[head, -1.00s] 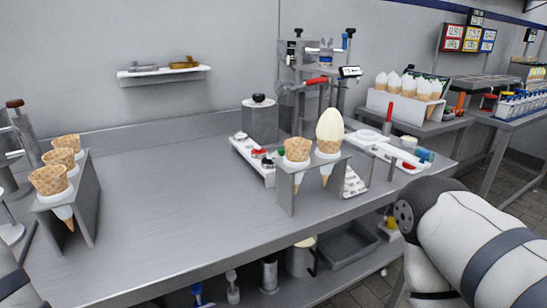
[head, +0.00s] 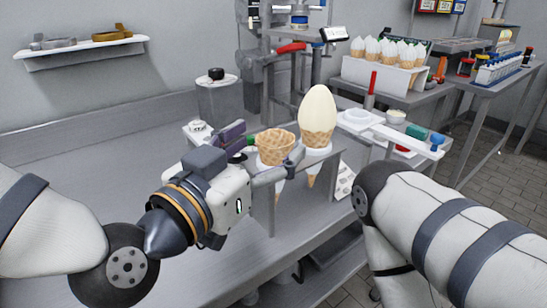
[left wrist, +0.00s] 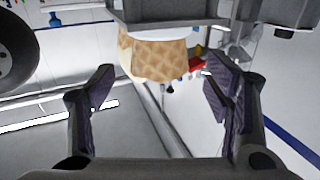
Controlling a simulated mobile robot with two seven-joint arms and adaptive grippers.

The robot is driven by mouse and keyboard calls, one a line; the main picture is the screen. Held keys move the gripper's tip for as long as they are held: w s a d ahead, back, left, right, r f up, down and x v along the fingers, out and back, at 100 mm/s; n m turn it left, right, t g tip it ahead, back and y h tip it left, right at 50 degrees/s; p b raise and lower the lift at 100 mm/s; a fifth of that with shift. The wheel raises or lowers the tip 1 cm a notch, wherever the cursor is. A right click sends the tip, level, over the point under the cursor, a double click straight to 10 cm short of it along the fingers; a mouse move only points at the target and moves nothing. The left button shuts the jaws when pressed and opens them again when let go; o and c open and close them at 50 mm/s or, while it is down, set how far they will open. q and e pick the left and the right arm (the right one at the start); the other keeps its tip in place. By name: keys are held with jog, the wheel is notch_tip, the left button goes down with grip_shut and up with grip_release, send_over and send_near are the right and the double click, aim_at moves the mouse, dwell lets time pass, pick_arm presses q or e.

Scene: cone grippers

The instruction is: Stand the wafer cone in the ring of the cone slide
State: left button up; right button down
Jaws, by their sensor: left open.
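A wafer cone (head: 277,147) with an empty mouth stands upright in a grey stand (head: 262,208) at the bench's front edge. Beside it on the right stands a cone topped with a pale egg-shaped scoop (head: 318,107). My left gripper (head: 262,154) is open, its fingers at either side of the empty cone in the head view. In the left wrist view the wafer patterned cone (left wrist: 160,58) shows upside down, beyond and between the spread fingers (left wrist: 158,82). I cannot tell whether they touch it. I cannot pick out the cone slide's ring for sure. My right gripper is out of view.
A steel machine with a red handle (head: 291,48) stands behind the cones. A canister (head: 217,95) is behind my left gripper. A white rack of topped cones (head: 385,75) is at the back right. A wall shelf (head: 80,52) is upper left. Bare bench lies at left.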

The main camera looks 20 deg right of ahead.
aim_at(285, 132)
pick_arm(q)
jog(key=x, duration=0.3)
jog(key=shift+w+d+f, duration=0.1)
jog(key=shift+d+f, duration=0.1)
jog(key=shift+a, duration=0.1)
jog(key=c, duration=0.9)
